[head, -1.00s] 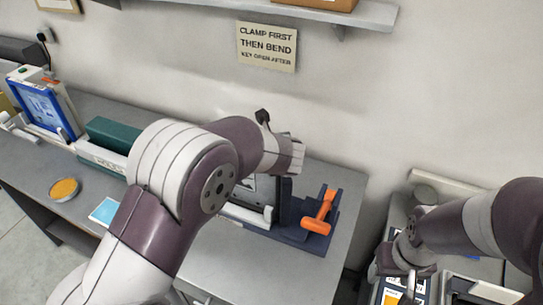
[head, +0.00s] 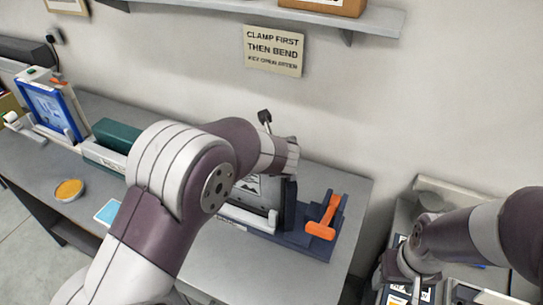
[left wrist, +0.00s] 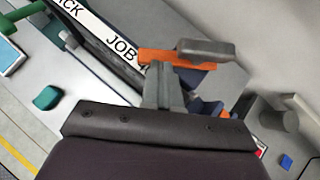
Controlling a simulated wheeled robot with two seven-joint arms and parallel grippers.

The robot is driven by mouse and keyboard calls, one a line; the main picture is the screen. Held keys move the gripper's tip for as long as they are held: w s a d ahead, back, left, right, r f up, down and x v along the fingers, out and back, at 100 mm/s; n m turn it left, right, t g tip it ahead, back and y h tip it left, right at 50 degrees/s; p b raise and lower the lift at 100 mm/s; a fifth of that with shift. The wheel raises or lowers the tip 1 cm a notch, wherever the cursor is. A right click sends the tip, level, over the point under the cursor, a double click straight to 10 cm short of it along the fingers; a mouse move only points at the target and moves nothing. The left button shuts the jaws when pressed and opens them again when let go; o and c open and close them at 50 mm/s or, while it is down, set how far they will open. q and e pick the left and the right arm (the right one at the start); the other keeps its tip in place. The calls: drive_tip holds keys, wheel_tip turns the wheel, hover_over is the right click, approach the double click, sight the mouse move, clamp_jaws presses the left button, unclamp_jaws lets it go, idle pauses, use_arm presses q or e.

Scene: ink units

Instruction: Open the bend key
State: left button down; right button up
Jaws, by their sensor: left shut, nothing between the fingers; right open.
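An orange T-shaped handle (head: 324,220), which I take for the bend key, stands on a dark blue base (head: 297,238) at the right end of the bench unit. In the left wrist view an orange bar (left wrist: 150,56) lies just past the fingertips; I cannot tell whether they touch it. My left gripper (left wrist: 158,72) is shut and empty. In the head view its fingers are hidden, and its wrist is over the unit, left of the orange handle. My right gripper (head: 411,290) is open at the lower right, away from the orange handle.
A wall sign (head: 273,50) reads "CLAMP FIRST THEN BEND". A blue-framed unit (head: 47,108), a green block (head: 116,134) and a yellow-filled dish (head: 69,190) are further left on the bench (head: 230,272). A shelf (head: 375,22) hangs above. The bench front is clear.

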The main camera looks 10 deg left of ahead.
use_arm(q)
drive_tip(key=shift+w+a+m+h+b, duration=0.2)
drive_tip(key=shift+a+m+h+b, duration=0.2)
drive_tip(key=shift+m+h, duration=0.25)
drive_tip(key=shift+w+a+m+h, duration=0.15)
drive_tip(key=shift+m+h, duration=0.1)
drive_tip(key=shift+m, duration=0.2)
drive_tip(key=shift+w+a, duration=0.4)
drive_tip(key=shift+w, duration=0.1)
drive_tip(key=shift+w+a, duration=0.2)
drive_tip(key=shift+w, duration=0.2)
idle(0.3)
